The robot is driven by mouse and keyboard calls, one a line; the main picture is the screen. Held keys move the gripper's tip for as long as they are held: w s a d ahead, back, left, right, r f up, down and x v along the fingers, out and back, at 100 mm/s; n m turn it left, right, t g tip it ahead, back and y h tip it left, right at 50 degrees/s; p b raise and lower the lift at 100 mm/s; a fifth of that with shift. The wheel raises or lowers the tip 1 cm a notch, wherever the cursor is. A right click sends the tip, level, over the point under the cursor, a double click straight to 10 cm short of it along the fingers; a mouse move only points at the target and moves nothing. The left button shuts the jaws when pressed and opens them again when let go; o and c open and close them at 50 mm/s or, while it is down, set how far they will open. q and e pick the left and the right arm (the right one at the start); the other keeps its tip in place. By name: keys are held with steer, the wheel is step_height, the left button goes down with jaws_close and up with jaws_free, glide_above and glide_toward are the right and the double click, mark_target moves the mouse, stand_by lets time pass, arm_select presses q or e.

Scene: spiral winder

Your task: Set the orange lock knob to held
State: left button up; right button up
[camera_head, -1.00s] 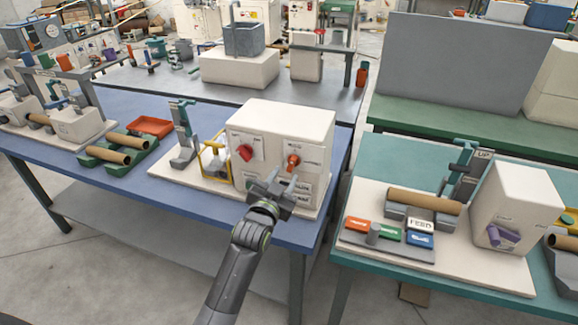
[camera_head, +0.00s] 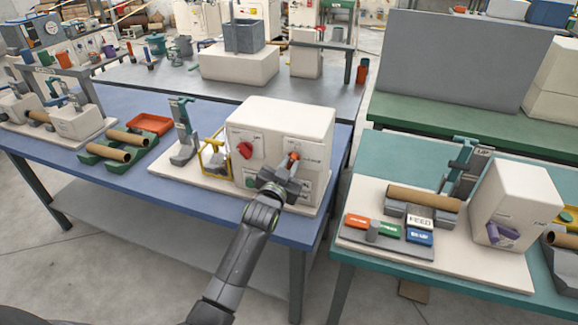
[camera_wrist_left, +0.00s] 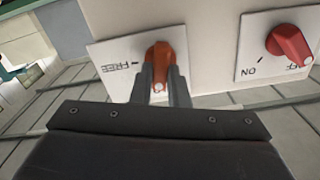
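The orange lock knob (camera_head: 293,156) is on the front of the cream box (camera_head: 285,116), on its right-hand plate. It also shows in the left wrist view (camera_wrist_left: 160,54), where the plate appears upside down with FREE beside the knob. The knob's white tip points down in that view, away from FREE. The HELD mark cannot be read. My left gripper (camera_head: 290,165) has its fingers on either side of the knob, close against it; they also show in the wrist view (camera_wrist_left: 163,85). My right gripper is not in view.
A red knob (camera_head: 245,150) with ON and OFF marks sits left of the orange one. A yellow guard frame (camera_head: 213,158) and a grey-teal stand (camera_head: 184,140) are further left. A second machine with a purple knob (camera_head: 502,235) stands on the teal table at right.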

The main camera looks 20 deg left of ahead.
arm_select(q)
jaws_close()
steer(key=shift+n+b, duration=0.3)
steer(key=shift+n, duration=1.4)
steer(key=o, duration=0.8)
jaws_free()
steer(key=shift+c, duration=0.2)
steer(key=s+b, duration=0.3)
steer(key=s, duration=1.4)
steer(key=shift+s+a, duration=0.25)
steer(key=shift+a, duration=0.1)
